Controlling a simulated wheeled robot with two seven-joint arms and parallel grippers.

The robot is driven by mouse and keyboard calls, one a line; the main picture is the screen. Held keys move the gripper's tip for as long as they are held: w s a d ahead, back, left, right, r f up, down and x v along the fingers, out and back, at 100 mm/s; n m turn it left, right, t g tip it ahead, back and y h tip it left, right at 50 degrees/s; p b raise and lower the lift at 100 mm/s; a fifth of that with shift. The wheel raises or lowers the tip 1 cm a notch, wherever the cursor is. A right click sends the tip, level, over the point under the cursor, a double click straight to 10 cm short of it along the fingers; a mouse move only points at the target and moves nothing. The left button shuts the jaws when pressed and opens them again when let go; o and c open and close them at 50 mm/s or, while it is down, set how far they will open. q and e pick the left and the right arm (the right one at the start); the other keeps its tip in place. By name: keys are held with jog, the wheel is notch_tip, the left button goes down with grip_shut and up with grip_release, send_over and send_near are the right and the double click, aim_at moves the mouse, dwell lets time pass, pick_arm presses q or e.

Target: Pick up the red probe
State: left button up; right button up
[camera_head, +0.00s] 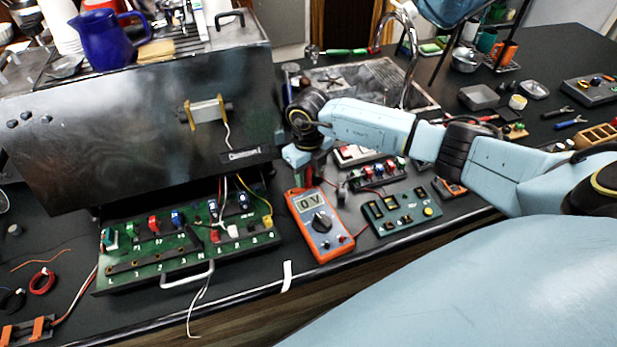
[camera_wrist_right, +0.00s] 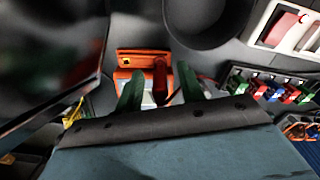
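The red probe (camera_wrist_right: 160,78) shows in the right wrist view, upright in the picture in front of the orange multimeter (camera_wrist_right: 130,64). My right gripper (camera_wrist_right: 159,86) has its two green fingers apart, one on each side of the probe. A gap shows on both sides, so the fingers do not appear to touch it. In the head view, my right gripper (camera_head: 304,172) hangs over the top end of the multimeter (camera_head: 320,226), whose display reads 0 V. My gripper mostly hides the probe there. My left gripper is not in view.
A green terminal board (camera_head: 150,262) with a handle lies left of the multimeter, below the large metal brewer housing (camera_head: 120,125). A dark green module (camera_head: 401,211) and a block with coloured terminals (camera_head: 378,174) lie to the right. The counter's front edge is close.

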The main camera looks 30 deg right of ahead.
grip_shut()
jog(key=shift+r, duration=0.1)
